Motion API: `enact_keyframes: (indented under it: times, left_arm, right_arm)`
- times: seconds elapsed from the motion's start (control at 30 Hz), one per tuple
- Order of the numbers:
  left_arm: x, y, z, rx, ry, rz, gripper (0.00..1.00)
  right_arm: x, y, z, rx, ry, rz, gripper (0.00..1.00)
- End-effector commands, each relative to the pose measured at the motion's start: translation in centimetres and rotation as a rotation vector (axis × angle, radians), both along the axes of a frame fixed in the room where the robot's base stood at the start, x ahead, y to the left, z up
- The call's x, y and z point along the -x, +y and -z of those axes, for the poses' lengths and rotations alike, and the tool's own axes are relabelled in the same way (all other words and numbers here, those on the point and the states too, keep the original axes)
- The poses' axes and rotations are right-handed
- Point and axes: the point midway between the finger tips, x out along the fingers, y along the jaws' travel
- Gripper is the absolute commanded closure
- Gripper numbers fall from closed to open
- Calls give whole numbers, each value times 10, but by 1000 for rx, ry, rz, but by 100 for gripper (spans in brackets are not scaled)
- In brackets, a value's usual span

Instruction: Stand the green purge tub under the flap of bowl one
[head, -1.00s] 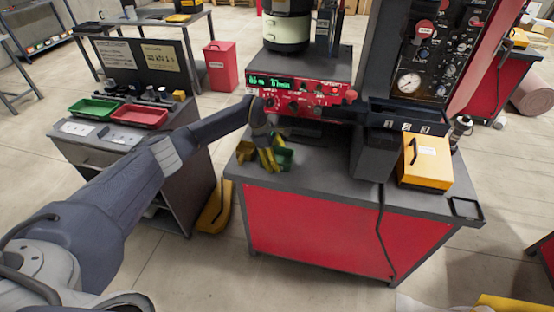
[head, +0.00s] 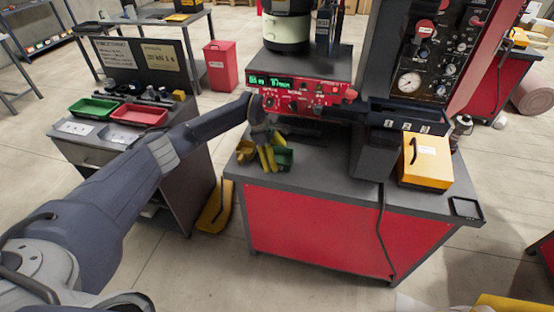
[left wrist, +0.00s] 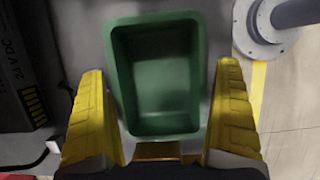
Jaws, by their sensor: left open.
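The green purge tub (head: 284,156) stands on the bench top near its left front corner, below the red control panel. In the left wrist view the tub (left wrist: 160,75) is open-topped and empty. My left gripper (head: 267,159) has yellow fingers pointing down beside the tub in the head view. In the left wrist view the open fingers (left wrist: 160,125) lie to either side of the tub's near end, with gaps showing. Whether they touch it I cannot tell. A cream and black cylindrical unit (head: 286,32) stands above the panel; I cannot make out bowl one's flap. My right gripper is not in view.
The red control panel (head: 300,96) rises behind. Bins numbered 1, 2, 3 (head: 403,126) and a yellow box (head: 425,161) stand to the right. The bench front between tub and bins is fairly clear.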

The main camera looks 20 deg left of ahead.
Motion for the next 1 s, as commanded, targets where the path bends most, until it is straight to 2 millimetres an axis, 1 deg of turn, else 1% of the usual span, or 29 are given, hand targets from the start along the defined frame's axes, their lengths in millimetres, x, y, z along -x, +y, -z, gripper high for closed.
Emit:
enact_keyframes:
  times: [0.03, 0.3, 0.5, 0.7, 1.0]
  left_arm:
    - [-1, 4, -8, -1, -4, -1, 0]
    - [1, 22, -53, -1, -4, -1, 0]
    - [3, 32, -81, -1, -2, 0, 0]
    - [3, 39, -97, 0, -2, 0, 0]
    - [4, 41, -103, 0, 0, 1, 0]
  right_arm:
    - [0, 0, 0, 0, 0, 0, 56]
    - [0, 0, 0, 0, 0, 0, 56]
    - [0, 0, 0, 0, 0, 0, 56]
    - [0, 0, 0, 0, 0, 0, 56]
    - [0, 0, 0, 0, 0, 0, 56]
